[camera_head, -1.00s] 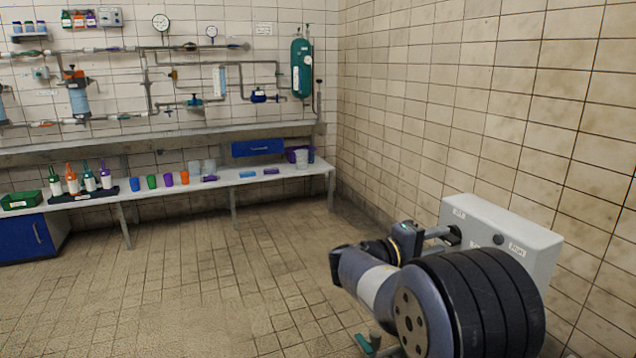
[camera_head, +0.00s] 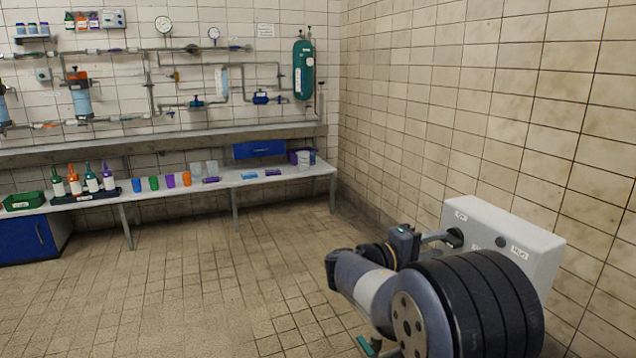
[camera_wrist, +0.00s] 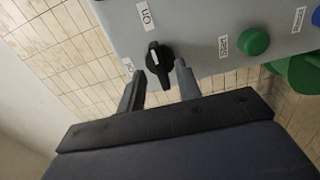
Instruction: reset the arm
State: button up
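My gripper (camera_wrist: 159,68) is in the wrist view with its two grey fingers apart. A black rotary knob (camera_wrist: 158,62) with a white pointer line sits between and just beyond the fingertips; I cannot tell whether they touch it. The knob is on a grey control box (camera_wrist: 205,22), between an "On" label and a partly hidden label. In the head view my arm reaches right, and my gripper (camera_head: 436,236) is at the left part of the control box (camera_head: 510,230) by the tiled wall. The fingertips are hard to make out there.
A green button (camera_wrist: 254,42) labelled "Start" and a partly cut-off blue button (camera_wrist: 316,16) are on the same box. A long bench (camera_head: 225,178) with bottles and cups stands along the back wall under pipes. The floor (camera_head: 200,290) between is clear.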

jog(key=p+v, duration=0.2)
jog(key=v, duration=0.7)
jog(key=x, duration=0.3)
jog(key=b+x, duration=0.1)
jog(key=x, duration=0.7)
jog(key=shift+d+r+b, duration=0.15)
jog(key=shift+r+b, duration=0.1)
jog(key=shift+b, duration=0.15)
jog(key=shift+r+n+p, duration=0.1)
jog(key=shift+n+p, duration=0.6)
jog(key=shift+p, duration=0.25)
jog(key=n+p, duration=0.5)
jog(key=p, duration=0.4)
jog(key=shift+r+n, duration=0.1)
jog(key=shift+n, duration=0.2)
jog(key=shift+w+n+p, duration=0.1)
jog(key=shift+n+p, duration=0.3)
jog(key=shift+p, duration=0.4)
jog(key=shift+f, duration=0.25)
